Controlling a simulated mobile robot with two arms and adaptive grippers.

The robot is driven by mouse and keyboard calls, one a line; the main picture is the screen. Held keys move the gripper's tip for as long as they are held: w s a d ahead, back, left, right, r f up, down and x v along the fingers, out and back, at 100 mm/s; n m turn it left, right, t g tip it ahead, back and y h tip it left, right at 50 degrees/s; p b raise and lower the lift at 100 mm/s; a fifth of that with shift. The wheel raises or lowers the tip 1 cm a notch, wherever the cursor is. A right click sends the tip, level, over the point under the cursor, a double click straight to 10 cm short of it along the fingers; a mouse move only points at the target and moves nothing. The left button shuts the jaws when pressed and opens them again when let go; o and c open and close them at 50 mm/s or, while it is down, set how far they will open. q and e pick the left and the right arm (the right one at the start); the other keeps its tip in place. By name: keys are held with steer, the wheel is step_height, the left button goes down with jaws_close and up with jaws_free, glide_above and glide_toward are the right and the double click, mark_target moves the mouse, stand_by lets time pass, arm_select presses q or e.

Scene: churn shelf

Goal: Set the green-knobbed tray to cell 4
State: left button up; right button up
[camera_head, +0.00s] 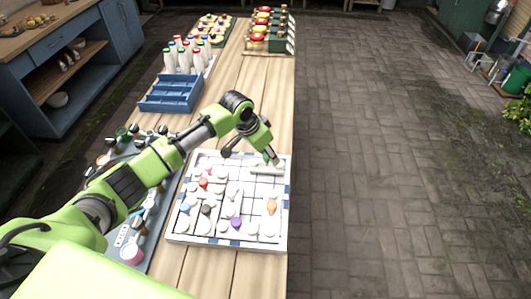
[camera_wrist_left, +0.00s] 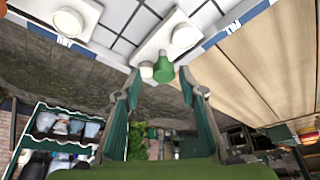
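The white grid board (camera_head: 180,238) with blue-marked edges lies on the wooden table. A white tray (camera_head: 266,170) sits near its far right corner, under my left gripper (camera_head: 273,161). In the left wrist view the green knob (camera_wrist_left: 163,69) stands on a white tray piece beside a round white piece (camera_wrist_left: 185,37). My left gripper's fingertips (camera_wrist_left: 161,78) are apart, one on each side of the knob, with visible gaps. Contact with the knob cannot be told. Cell numbers are not readable. My right gripper is not in view.
Other white pieces on the board carry red (camera_head: 203,183), orange (camera_head: 271,207) and purple (camera_head: 236,223) knobs. A blue crate (camera_head: 170,94), bottles (camera_head: 185,56) and red-topped jars (camera_head: 262,20) stand farther back. The table strip behind the board is clear.

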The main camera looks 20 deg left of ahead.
arm_select(q)
steer(key=shift+a, duration=0.15)
steer(key=shift+s+a+r, duration=0.1)
steer(key=shift+r, duration=0.25)
steer(key=v, duration=1.1)
steer(key=shift+r, duration=0.1)
